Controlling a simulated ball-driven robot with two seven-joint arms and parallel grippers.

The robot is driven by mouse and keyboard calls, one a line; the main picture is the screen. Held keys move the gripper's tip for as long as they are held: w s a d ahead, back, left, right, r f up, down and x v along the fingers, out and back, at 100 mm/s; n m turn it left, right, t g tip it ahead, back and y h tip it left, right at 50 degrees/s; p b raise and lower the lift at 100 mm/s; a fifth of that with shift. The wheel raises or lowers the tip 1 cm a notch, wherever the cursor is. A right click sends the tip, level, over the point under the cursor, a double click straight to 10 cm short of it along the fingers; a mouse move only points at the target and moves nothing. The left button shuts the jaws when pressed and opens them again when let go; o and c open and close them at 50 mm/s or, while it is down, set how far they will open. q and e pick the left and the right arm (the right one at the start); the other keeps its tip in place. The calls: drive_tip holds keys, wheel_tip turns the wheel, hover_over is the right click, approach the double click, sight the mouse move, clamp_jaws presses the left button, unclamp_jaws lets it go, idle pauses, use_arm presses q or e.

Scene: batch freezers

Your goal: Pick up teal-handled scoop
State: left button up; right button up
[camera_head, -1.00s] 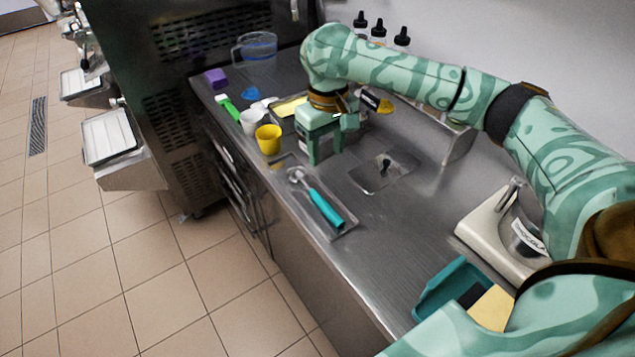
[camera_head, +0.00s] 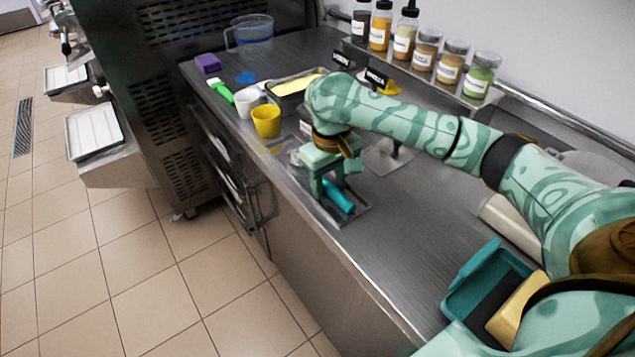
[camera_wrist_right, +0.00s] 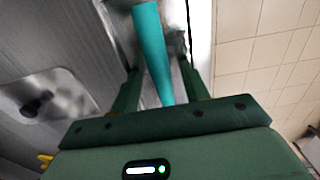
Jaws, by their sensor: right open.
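The teal-handled scoop (camera_head: 340,198) lies in a shallow metal tray (camera_head: 355,219) near the front edge of the steel counter; its head is mostly hidden behind my gripper. My right gripper (camera_head: 331,192) points down over the tray, right at the scoop. In the right wrist view the teal handle (camera_wrist_right: 154,60) runs between the two fingers of my right gripper (camera_wrist_right: 158,78), with a gap on each side, so the gripper is open around or just above it; I cannot tell the exact height. My left gripper is not in view.
A yellow cup (camera_head: 266,121) and a white cup (camera_head: 247,100) stand beyond the gripper, near a green-handled tool (camera_head: 221,90) and a purple block (camera_head: 208,63). Bottles and jars (camera_head: 425,50) line the wall. A teal open box (camera_head: 480,275) sits at the near right.

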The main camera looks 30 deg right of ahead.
drive_tip(key=shift+s+r, duration=0.1)
drive_tip(key=shift+r, duration=0.1)
clamp_jaws()
